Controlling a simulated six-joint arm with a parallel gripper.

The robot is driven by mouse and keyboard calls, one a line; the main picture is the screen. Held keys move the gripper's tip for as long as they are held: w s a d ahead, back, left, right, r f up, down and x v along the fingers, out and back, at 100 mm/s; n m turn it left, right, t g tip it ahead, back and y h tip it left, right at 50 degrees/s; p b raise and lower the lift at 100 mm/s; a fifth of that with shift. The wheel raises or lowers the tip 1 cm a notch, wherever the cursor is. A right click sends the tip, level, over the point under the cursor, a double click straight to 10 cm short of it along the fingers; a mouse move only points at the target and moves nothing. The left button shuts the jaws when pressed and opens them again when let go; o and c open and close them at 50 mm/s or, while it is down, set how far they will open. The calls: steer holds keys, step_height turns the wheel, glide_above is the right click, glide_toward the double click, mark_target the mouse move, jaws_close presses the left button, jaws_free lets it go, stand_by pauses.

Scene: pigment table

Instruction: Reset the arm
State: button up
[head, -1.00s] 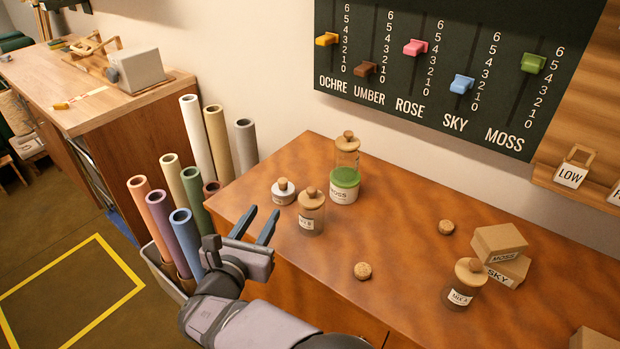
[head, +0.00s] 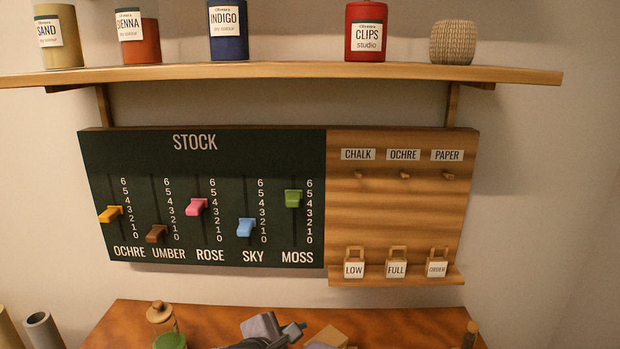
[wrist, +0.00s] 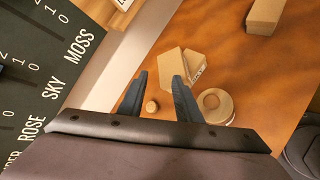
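My gripper (head: 292,331) shows at the bottom middle of the head view, over the table. In the wrist view my gripper (wrist: 159,78) has its two dark fingers apart with nothing between the tips, so it is open and empty. Cardboard boxes (wrist: 180,64) lie beyond the fingertips, and a wood-lidded jar (wrist: 215,106) stands right of the right finger. All of these look apart from the fingers.
The stock board (head: 200,160) with coloured sliders and the sign rack (head: 400,220) are on the wall, under a shelf (head: 280,72) of tins. The table (head: 120,325) shows a lidded jar (head: 160,314) at left. Another box (wrist: 264,16) lies at the table's far side.

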steer(key=s+d+f+m+g+p, duration=0.1)
steer(key=s+d+f+m+g, duration=0.15)
steer(key=s+d+m, duration=0.35)
steer(key=s+d+f+m+g+p, duration=0.1)
steer(key=s+d+f+m+g, duration=0.2)
steer(key=d, duration=0.6)
steer(key=s+d+f+m+g+y+p, duration=0.1)
steer(key=s+d+m+g+y+p, duration=0.1)
steer(key=s+m, duration=0.9)
steer(key=m+g+y+p, duration=0.1)
steer(key=g+y, duration=0.1)
steer(key=y, duration=0.1)
steer(key=shift+d+f, duration=0.35)
steer(key=shift+f, duration=0.05)
steer(key=shift+s, duration=0.1)
